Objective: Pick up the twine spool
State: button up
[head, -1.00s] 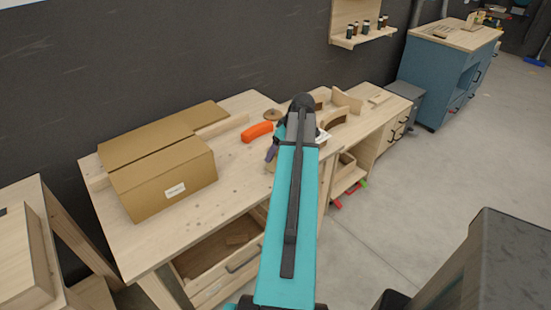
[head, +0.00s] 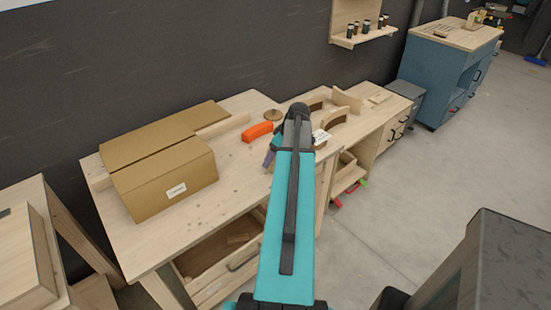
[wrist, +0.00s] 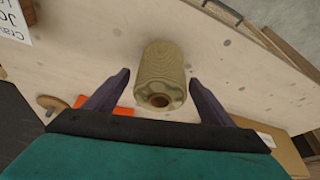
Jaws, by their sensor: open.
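The twine spool (wrist: 165,66) is a tan-olive wound cylinder with a hole in its near end. In the wrist view it is on the pale wooden bench top (wrist: 235,75), between the two dark purple fingers of my gripper (wrist: 159,80). The fingers are open, with a gap to the spool on each side. In the head view one finger of my gripper (head: 268,159) shows beside my teal arm, over the bench. My arm hides the spool there.
An orange object (head: 257,131) and a round brown wooden piece (head: 272,115) lie on the bench near the gripper. A large cardboard box (head: 165,185) stands to the left. Curved wooden pieces (head: 335,116) and a white card with print (wrist: 14,20) are also close by.

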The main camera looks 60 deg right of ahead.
jog(key=shift+p+x, duration=0.55)
jog(key=shift+x, duration=1.1)
jog(key=shift+a, duration=0.1)
jog(key=c, duration=1.2)
jog(key=shift+r, duration=0.15)
jog(key=shift+r+b, duration=0.85)
jog(key=shift+r, duration=0.55)
jog(key=s+d+b, duration=0.1)
jog(key=s, duration=0.4)
jog(key=s+d+r+b, duration=0.1)
jog(key=s+b, duration=0.1)
jog(key=s, duration=0.3)
jog(key=s+d+r+b, duration=0.1)
jog(key=s, duration=0.4)
jog(key=shift+s+d, duration=0.15)
jog(key=shift+s, duration=0.2)
